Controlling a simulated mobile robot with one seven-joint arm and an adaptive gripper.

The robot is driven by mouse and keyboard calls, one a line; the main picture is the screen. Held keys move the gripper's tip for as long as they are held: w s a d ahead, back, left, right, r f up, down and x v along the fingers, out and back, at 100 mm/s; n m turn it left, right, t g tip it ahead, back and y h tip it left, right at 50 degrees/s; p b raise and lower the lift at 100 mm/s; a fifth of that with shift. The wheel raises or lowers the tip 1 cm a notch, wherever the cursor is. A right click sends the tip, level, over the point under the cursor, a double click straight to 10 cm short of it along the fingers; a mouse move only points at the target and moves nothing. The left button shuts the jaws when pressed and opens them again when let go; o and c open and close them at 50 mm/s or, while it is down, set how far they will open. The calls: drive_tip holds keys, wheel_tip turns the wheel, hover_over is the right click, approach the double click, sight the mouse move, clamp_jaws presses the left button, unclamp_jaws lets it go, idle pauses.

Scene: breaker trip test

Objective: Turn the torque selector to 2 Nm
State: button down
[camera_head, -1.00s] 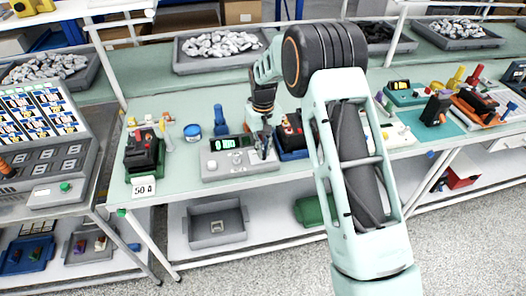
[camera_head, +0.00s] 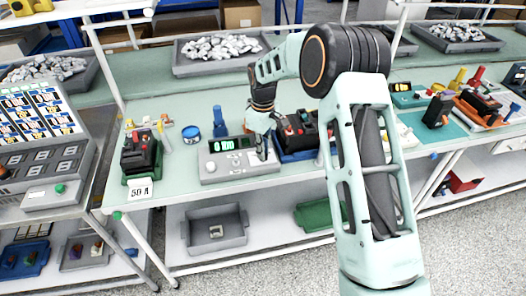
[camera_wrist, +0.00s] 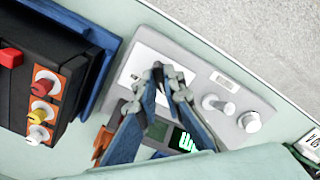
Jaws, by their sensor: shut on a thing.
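The grey box (camera_head: 240,167) with a green-lit display (camera_head: 224,145) stands on the bench; it also shows in the wrist view (camera_wrist: 190,50). My gripper (camera_head: 262,156) points down at the right end of its top. In the wrist view my gripper (camera_wrist: 163,70) has its fingertips close together over a pale panel (camera_wrist: 138,66) on the box. It is shut on a small part there, which looks like the torque selector; the fingers hide it, so its setting cannot be read. Two pale round knobs, a taller one (camera_wrist: 218,103) and a flatter one (camera_wrist: 250,122), sit clear of the fingers.
A dark device on a blue tray (camera_head: 295,156) stands close to the box's right. A black breaker-like unit (camera_head: 140,155) and a "50 A" card (camera_head: 140,190) are at left. A blue can (camera_head: 191,134) and blue upright piece (camera_head: 220,121) stand behind the box.

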idle(0.4)
drive_tip(key=c, duration=2)
unclamp_jaws()
drive_tip(key=shift+c, duration=0.2)
drive_tip(key=shift+r, duration=0.1)
wheel_tip(320, 180, up, 12)
